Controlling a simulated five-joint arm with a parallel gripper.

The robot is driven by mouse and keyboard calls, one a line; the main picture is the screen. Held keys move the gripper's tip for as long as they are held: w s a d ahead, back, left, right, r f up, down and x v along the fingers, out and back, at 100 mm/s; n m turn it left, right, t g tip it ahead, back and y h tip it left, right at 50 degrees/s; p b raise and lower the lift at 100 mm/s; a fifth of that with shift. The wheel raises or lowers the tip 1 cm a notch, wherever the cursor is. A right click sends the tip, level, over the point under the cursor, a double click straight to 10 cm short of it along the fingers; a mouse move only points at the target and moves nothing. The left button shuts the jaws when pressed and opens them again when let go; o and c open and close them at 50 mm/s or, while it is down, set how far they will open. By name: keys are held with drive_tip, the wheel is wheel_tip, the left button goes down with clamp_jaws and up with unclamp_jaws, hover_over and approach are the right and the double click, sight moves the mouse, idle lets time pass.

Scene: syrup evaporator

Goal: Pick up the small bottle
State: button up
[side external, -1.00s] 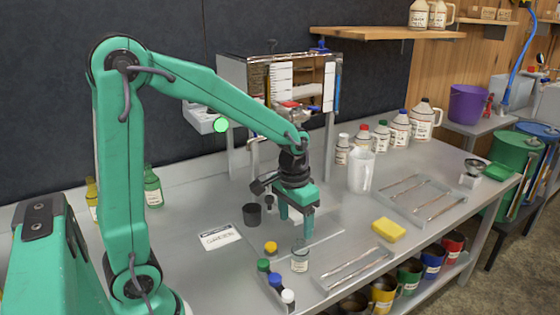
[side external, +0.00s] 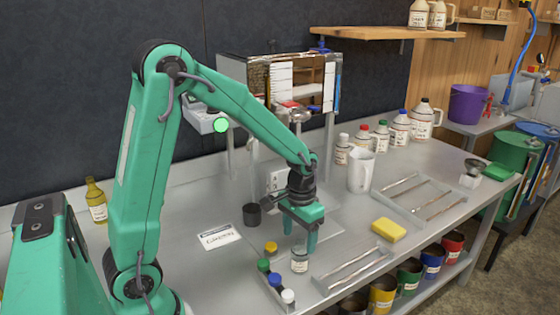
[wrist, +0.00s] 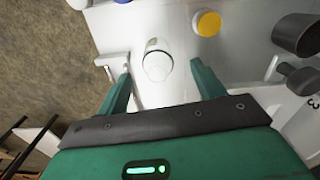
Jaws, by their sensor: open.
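A small bottle (side external: 299,262) of clear glass with a pale label stands upright on the metal table. In the wrist view the small bottle (wrist: 158,62) shows from above, its round pale top between my fingers and a little beyond their tips. My gripper (side external: 300,238) points down, open and empty, just above and behind the bottle in the side view. In the wrist view, my gripper (wrist: 161,72) has one green finger on each side of the bottle, with gaps on both sides.
A yellow-capped bottle (side external: 271,249) stands close by, with a row of capped bottles (side external: 275,281) at the front left. A tray with rods (side external: 352,268) lies to the right. A black cup (side external: 252,215) and label card (side external: 220,237) are at left.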

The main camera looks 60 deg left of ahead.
sight(301, 245)
drive_tip(key=shift+w+d+f, duration=0.15)
drive_tip(key=shift+f, duration=2.45)
drive_tip(key=shift+c, duration=0.2)
drive_tip(key=c, duration=1.1)
